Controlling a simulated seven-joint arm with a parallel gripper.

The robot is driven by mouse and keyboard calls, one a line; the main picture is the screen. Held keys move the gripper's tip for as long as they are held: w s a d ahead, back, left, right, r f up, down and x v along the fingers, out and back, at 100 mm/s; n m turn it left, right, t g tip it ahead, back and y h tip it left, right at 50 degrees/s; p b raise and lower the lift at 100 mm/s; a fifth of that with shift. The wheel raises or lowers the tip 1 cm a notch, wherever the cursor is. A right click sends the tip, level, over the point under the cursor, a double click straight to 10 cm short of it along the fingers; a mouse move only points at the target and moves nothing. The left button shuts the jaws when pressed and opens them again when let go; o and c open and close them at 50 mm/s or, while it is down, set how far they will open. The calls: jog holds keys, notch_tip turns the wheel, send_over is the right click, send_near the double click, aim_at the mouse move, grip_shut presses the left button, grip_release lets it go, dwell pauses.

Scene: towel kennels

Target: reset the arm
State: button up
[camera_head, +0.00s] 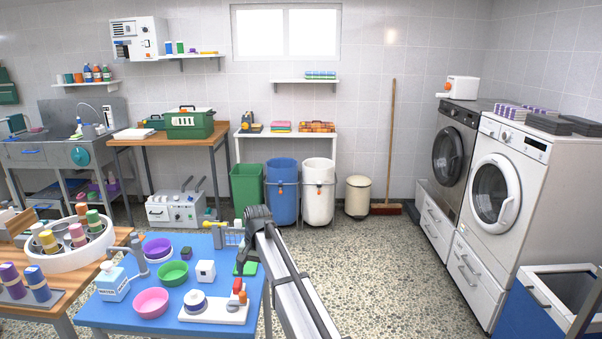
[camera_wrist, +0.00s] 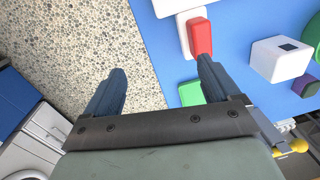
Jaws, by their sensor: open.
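My gripper (camera_wrist: 158,78) shows in the wrist view with its two dark fingers spread apart and nothing between them. It hangs over the edge of the blue table (camera_wrist: 160,45), with the left finger over the pebbled floor and the right finger over the table, near a red block (camera_wrist: 201,37) and a green piece (camera_wrist: 190,93). In the head view my arm reaches up from the bottom middle beside the table's right edge. The gripper itself cannot be made out there.
Washing machines (camera_head: 498,190) stand right, bins (camera_head: 283,190) behind. The middle floor (camera_head: 390,270) is clear.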

jog(key=d+f+m+y, duration=0.1)
jog(key=d+f, duration=0.6)
jog(key=d, duration=0.1)
jog(key=s+d+f+g, duration=0.1)
jog(key=s+d+f, duration=0.35)
jog(key=f, duration=0.35)
jog(key=s+d+f+h, duration=0.1)
jog(key=s+d+f, duration=0.3)
jog(key=s+f, duration=0.25)
jog(key=s+d+f+g, duration=0.1)
jog(key=s+d+f, duration=0.4)
jog(key=f, duration=0.4)
jog(key=s+d+f+g, duration=0.1)
jog(key=s+d+f, duration=0.3)
jog(key=s, duration=0.8)
jog(key=s+d+f+n+g, duration=0.1)
jog(key=s+d+f, duration=0.3)
jog(key=s, duration=0.9)
jog(key=s+d+f+n+g+h, duration=0.1)
jog(key=s+d+f, duration=0.3)
jog(key=s, duration=0.8)
notch_tip(320, 180, down, 2)
jog(key=shift+s+g, duration=0.3)
jog(key=shift+g, duration=0.6)
